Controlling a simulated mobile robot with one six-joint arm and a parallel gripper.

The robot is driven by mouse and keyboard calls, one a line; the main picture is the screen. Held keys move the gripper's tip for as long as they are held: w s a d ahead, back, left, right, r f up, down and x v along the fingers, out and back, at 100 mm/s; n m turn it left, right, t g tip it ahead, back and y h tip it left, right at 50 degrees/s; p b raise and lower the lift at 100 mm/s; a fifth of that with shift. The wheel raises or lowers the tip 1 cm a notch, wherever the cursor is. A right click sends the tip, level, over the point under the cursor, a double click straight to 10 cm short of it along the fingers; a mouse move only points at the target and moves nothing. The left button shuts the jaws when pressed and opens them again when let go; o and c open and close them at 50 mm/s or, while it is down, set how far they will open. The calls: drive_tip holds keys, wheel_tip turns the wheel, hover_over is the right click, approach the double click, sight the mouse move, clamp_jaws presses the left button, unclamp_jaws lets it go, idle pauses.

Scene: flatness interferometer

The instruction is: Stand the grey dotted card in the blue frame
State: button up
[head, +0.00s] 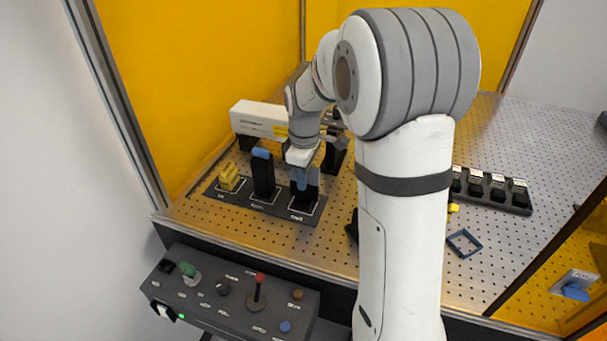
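A small dark blue square frame (464,242) lies on the perforated metal table, right of my arm, with an open middle. My gripper (303,178) points down at the right-hand slot of a dark rack at the left of the table. A blue piece and a dark block (304,198) are directly at its fingertips. The fingers are too small and covered to tell whether they grip. I cannot make out a grey dotted card for certain. A light grey plate with a blue block (575,284) is at the far right, too small to show dots.
The dark rack (232,199) also holds a yellow block (230,178) and a blue-topped black block (263,173). A white instrument (259,118) stands behind. A black holder (492,190) is at right. A control box (230,293) with knobs is in front.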

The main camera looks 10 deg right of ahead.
clamp_jaws()
drive_tip(key=shift+r, duration=0.2)
drive_tip(key=shift+r+p, duration=2.25)
drive_tip(key=shift+r, duration=0.75)
drive_tip(key=shift+f, duration=0.1)
